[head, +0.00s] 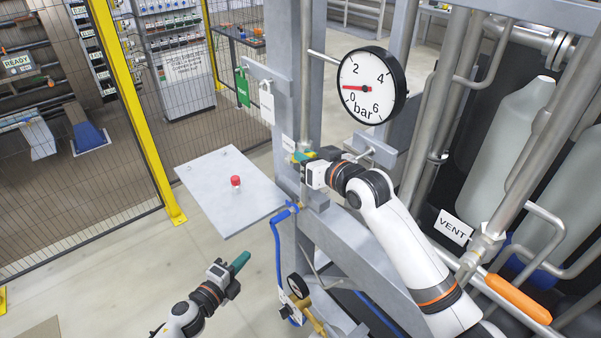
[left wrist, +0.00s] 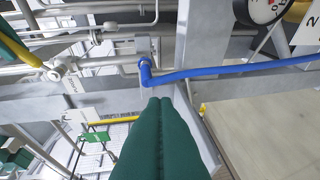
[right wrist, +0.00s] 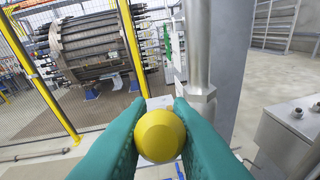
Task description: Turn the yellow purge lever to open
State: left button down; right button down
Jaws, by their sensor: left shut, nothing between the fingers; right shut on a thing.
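The yellow lever's rounded end (right wrist: 160,136) shows in the right wrist view between the two green fingers of my right gripper (right wrist: 160,122). The fingers press on it from both sides. In the head view my right gripper (head: 304,157) is at the grey upright post, and it and its arm hide most of the lever. My left gripper (head: 240,262) is shut and empty, low and left of the post, apart from the lever. Its closed green fingers (left wrist: 158,125) fill the lower middle of the left wrist view.
A pressure gauge (head: 371,85) above reads a little over 0 bar. A grey shelf (head: 215,185) with a red-topped item (head: 236,181) stands left of the post. A blue hose (head: 277,245) hangs below. Pipes, a VENT label (head: 453,227) and an orange handle (head: 518,298) are at right.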

pick_arm(q)
jog(key=d+r+m+g+h, duration=0.1)
jog(key=d+r+m+h, duration=0.25)
jog(key=r+m, duration=0.45)
jog(key=d+r+m+g+h, duration=0.2)
jog(key=d+r+m+h, duration=0.15)
jog(key=r+m, duration=0.45)
jog(key=w+d+r+n+y, duration=0.1)
jog(key=w+d+r, duration=0.5)
jog(key=w+d, duration=0.1)
jog(key=shift+w+d+n, duration=0.15)
jog(key=shift+d+n, duration=0.15)
jog(key=shift+d, duration=0.3)
jog(key=shift+r, duration=0.1)
